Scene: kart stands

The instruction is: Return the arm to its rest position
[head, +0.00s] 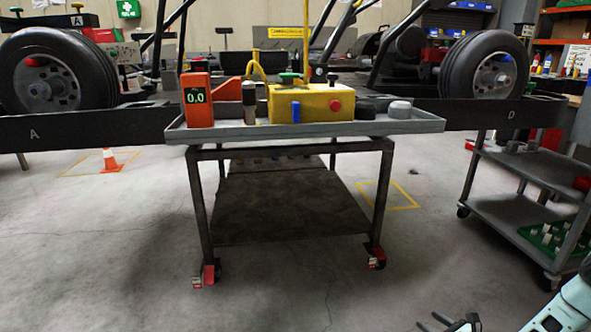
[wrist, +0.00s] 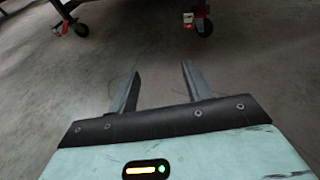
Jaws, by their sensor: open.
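My gripper (wrist: 160,80) is open and empty in the wrist view, its two grey fingers apart above the bare concrete floor. In the head view my gripper (head: 447,323) shows only in part at the bottom edge, right of the middle, with part of my pale arm (head: 565,305) at the bottom right corner. The gripper is low, in front of the wheeled table and to its right, and touches nothing that I can see.
A wheeled table (head: 428,126) stands ahead, bearing an orange gauge (head: 197,103) and a yellow box (head: 312,104). Kart wheels (head: 55,75) flank it. A grey cart (head: 500,200) stands at the right. An orange cone (head: 110,160) is at the left. The near floor is clear.

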